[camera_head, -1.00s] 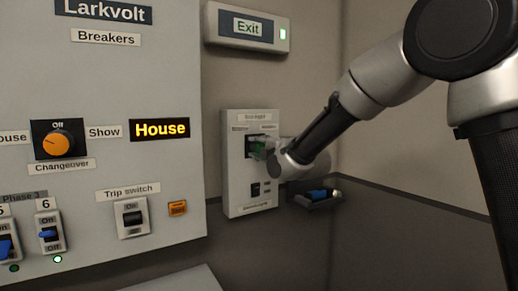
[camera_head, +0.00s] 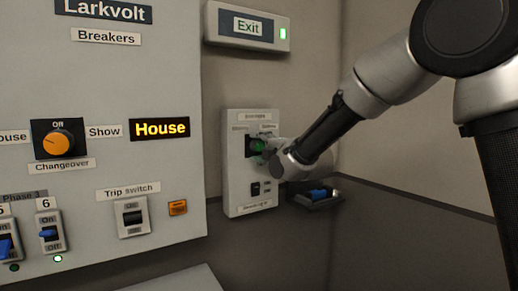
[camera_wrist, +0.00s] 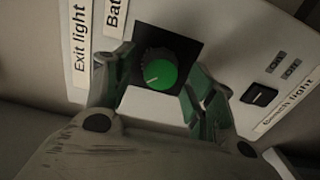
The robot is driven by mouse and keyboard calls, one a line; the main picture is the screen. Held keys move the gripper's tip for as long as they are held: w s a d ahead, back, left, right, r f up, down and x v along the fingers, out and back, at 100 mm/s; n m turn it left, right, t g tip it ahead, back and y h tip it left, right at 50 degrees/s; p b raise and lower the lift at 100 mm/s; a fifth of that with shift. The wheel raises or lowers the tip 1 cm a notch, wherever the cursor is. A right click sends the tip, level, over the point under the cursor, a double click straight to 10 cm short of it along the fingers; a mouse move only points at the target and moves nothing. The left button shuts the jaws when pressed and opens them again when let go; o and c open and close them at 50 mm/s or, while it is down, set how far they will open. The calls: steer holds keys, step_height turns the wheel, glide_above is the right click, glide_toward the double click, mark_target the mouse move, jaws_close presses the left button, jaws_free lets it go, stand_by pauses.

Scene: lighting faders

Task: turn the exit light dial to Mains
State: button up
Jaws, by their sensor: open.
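The exit light dial is a round green knob (camera_wrist: 165,75) with a pale pointer line, on a black square plate. In the wrist view its pointer line aims to the lower left. In the head view the dial (camera_head: 257,146) is small and partly hidden by my gripper. My gripper (camera_wrist: 155,85) is open, with one green-tipped finger on each side of the knob. I cannot tell whether the fingers touch it. A label reading "Exit light" (camera_wrist: 80,50) and one starting "Bat" (camera_wrist: 115,18) are beside the plate. No Mains label is readable.
The white panel (camera_head: 237,195) also carries a black rocker switch (camera_wrist: 260,94) below the dial. A lit Exit sign (camera_head: 247,27) hangs above. A small dark tray (camera_head: 315,198) with a blue item is right of the panel. The large breaker panel (camera_head: 100,200) fills the left.

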steer(key=v, duration=1.1)
steer(key=s+d+f+m+g+h, duration=0.2)
steer(key=s+f+m+g, duration=0.15)
steer(key=f, duration=0.35)
steer(key=s+d+f+m+g+h, duration=0.2)
steer(key=f+m+g, duration=0.1)
steer(key=f+m, duration=0.3)
steer(key=s+d+m+g+h, duration=0.2)
steer(key=s+d+m, duration=0.5)
steer(key=s+d, duration=0.5)
steer(key=s+d+r+m+g+h, duration=0.1)
steer(key=s+d+m+h, duration=0.3)
steer(key=s+d+m, duration=0.4)
steer(key=s+d+g, duration=0.1)
steer(key=s+d, duration=0.4)
steer(key=d, duration=0.5)
steer(key=shift+s, duration=0.2)
